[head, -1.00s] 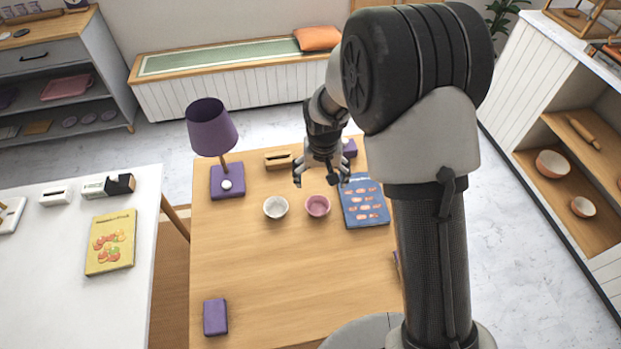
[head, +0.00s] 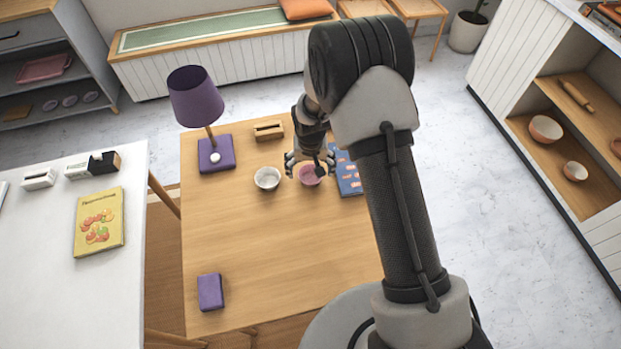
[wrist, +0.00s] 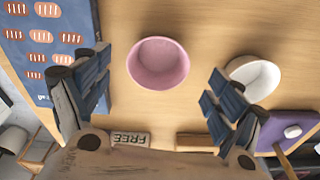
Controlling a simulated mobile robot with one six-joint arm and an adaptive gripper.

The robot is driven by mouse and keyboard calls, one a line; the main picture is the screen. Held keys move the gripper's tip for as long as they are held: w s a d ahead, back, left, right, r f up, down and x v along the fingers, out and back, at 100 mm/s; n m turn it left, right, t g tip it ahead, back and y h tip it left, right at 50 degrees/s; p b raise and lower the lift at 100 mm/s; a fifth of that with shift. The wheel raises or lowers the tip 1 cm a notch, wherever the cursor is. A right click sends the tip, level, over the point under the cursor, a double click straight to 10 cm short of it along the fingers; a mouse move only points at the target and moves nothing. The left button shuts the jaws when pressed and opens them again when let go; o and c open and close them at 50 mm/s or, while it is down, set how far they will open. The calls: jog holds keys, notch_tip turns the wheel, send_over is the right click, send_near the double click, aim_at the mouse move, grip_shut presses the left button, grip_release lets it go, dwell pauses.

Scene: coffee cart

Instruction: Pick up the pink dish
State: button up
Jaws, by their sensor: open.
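The pink dish (head: 311,176) is a small round bowl upright on the wooden table, to the right of a white bowl (head: 267,178). In the wrist view the pink dish (wrist: 158,63) is empty and lies ahead of my gripper, in line with the gap between the fingers. My gripper (head: 310,162) is over the far side of the dish in the head view and partly hides it. In the wrist view my gripper (wrist: 155,100) is open with nothing between its fingers. I cannot tell how high the fingertips are above the dish.
The white bowl stands close beside the pink dish, near one finger. A blue book (head: 348,179) lies right of it. A purple lamp (head: 197,97) and a wooden block (head: 268,130) stand behind. A purple box (head: 210,292) lies at the front left; the table's front is mostly clear.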

aim_at(311, 178)
jog(key=f+b, duration=0.1)
jog(key=f, duration=0.1)
jog(key=w+f+b, duration=0.1)
jog(key=f, duration=0.2)
jog(key=shift+d, duration=0.1)
jog(key=shift+r, duration=0.1)
jog(key=c, duration=1.1)
jog(key=shift+r, duration=0.1)
